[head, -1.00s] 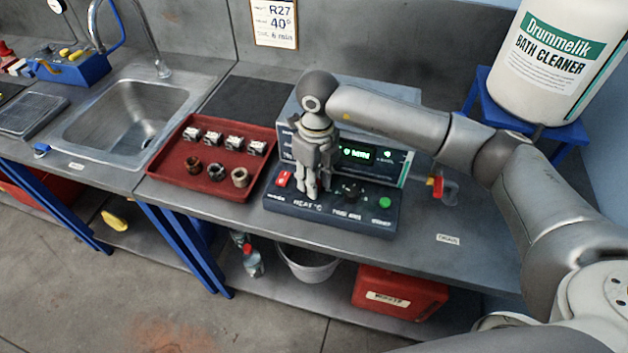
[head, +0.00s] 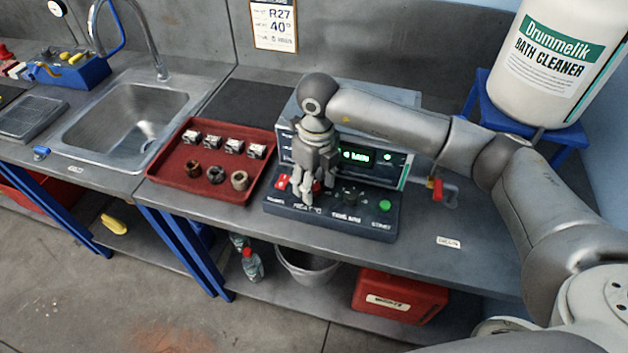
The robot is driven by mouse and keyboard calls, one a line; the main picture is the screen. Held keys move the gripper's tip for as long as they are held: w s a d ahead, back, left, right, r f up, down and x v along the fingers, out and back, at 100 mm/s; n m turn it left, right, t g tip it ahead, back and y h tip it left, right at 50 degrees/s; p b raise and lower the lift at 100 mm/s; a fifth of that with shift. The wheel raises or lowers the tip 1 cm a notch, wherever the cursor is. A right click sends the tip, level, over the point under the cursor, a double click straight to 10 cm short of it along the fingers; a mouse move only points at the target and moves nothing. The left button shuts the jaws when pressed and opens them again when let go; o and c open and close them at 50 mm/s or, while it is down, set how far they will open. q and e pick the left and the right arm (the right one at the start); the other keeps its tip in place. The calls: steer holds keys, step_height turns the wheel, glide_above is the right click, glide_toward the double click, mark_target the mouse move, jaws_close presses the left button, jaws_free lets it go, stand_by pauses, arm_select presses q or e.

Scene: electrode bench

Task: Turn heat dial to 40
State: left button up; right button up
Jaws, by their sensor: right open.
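The control box (head: 350,228) stands at the bench's front with its dark sloped panel facing me. The heat dial sits above the heat label at the panel's left middle; my right gripper mostly hides it, so its setting cannot be read. My right gripper (head: 306,192) points down over that spot, open, its fingers at the dial. I cannot tell whether they touch it. A black time knob (head: 350,196) is to the right, then a green button (head: 384,206). The wall card (head: 274,24) reads R27 and 40°. My left gripper is out of view.
A red tray (head: 187,177) with several metal blocks and rings lies left of the box. A red switch (head: 282,182) is close left of the fingers. A lit green display (head: 356,156) is behind. A white drum (head: 545,70) stands at the right.

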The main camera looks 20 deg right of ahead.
mark_target(315, 184)
steer(key=shift+r, duration=0.1)
step_height(315, 184, up, 12)
steer(key=shift+w+d, duration=0.15)
steer(key=shift+d, duration=0.1)
steer(key=shift+a, duration=0.1)
stand_by(0.4)
